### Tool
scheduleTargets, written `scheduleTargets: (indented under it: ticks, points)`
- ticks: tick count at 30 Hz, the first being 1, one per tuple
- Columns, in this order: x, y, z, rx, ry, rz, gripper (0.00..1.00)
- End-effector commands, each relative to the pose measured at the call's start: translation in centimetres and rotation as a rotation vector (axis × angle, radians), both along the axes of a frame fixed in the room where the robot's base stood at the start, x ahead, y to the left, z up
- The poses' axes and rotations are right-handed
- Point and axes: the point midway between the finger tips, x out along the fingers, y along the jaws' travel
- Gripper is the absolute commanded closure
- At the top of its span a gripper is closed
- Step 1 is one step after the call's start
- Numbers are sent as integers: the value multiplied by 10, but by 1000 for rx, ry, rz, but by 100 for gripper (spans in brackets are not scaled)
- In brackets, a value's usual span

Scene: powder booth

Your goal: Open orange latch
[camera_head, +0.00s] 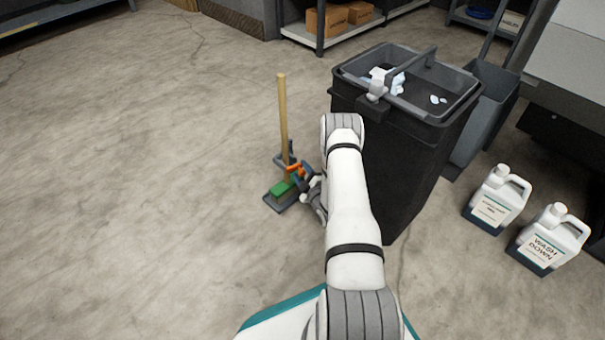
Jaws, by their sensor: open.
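The orange latch (294,168) is a small bright piece on a dark holder that stands at a wooden pole (283,115). The pole is upright over a grey base (281,197) with a green block (282,188) on it. My gripper (304,184) is low beside the holder, just right of and below the latch, and it is open. My arm comes up from the bottom of the view and hides part of the gripper. I cannot tell whether the fingers touch the latch.
A tall black bin (392,170) with a grey tray on top stands close to the right of my arm. Two white jugs (497,199) (551,239) stand on the floor at right. Shelves with cardboard boxes (326,21) are at the back. The concrete floor at left is clear.

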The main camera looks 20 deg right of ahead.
Motion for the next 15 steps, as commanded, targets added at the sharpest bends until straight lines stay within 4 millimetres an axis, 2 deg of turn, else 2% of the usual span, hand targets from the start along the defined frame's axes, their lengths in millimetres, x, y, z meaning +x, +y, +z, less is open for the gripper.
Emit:
scheduleTargets:
  ticks: [2,15]
  points:
    - [0,0,0,0,0,0,53]
    - [-1,0,0,1,1,-1,89]
